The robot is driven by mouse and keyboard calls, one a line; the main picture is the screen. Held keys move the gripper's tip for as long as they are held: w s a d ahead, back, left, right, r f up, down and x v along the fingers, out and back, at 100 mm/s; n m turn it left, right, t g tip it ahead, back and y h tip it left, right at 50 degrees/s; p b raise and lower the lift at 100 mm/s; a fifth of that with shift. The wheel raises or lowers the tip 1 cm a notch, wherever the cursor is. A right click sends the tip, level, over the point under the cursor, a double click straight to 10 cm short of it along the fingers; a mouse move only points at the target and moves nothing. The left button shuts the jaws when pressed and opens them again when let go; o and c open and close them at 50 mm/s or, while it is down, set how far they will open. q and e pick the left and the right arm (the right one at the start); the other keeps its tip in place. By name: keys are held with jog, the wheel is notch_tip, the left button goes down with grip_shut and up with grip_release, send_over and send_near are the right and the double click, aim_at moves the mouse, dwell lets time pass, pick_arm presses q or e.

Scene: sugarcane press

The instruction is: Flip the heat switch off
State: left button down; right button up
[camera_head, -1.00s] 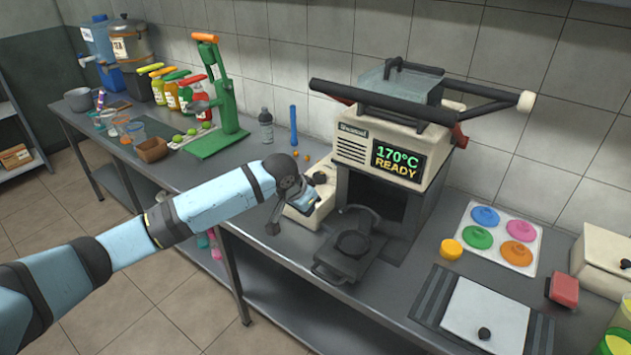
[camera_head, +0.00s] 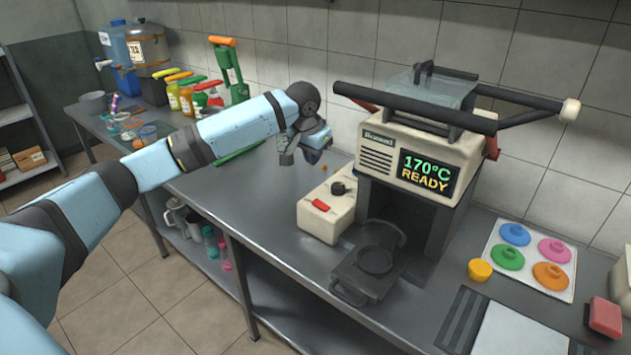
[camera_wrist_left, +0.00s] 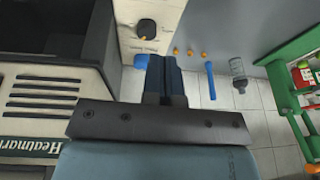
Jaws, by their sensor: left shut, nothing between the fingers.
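The cream control box (camera_head: 318,222) stands on the counter left of the press. On its top are a red rocker switch (camera_head: 321,205) and a black knob (camera_head: 338,188). The knob also shows in the left wrist view (camera_wrist_left: 147,28); the red switch does not. The press display (camera_head: 427,172) reads 170°C READY. My left gripper (camera_head: 287,157) is in the air, up and left of the box, apart from it. In the left wrist view its fingers (camera_wrist_left: 165,63) are together with nothing between them. My right gripper is not in view.
The cream press (camera_head: 395,142) with long dark handles stands right of the box, a black pan (camera_head: 375,262) in front. Coloured lids (camera_head: 515,234) lie at the right. Bottles and a green juicer (camera_head: 240,92) stand at the back left.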

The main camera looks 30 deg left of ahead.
aim_at(317, 198)
pick_arm(q)
jog(key=x, duration=0.9)
jog(key=s+x, duration=0.1)
jog(key=x, duration=0.3)
jog(key=shift+a+f+b, duration=0.35)
jog(key=shift+f+b, duration=0.05)
jog(key=shift+f, duration=0.05)
jog(key=shift+a+f+h+p, duration=0.2)
jog(key=shift+h+p, duration=0.3)
jog(key=shift+p, duration=0.5)
jog(key=shift+f, duration=0.25)
jog(key=shift+r, duration=0.1)
jog(key=shift+d+r+p, duration=0.3)
jog(key=shift+d+p, duration=0.25)
jog(key=shift+p, duration=0.2)
jog(key=shift+d, duration=0.2)
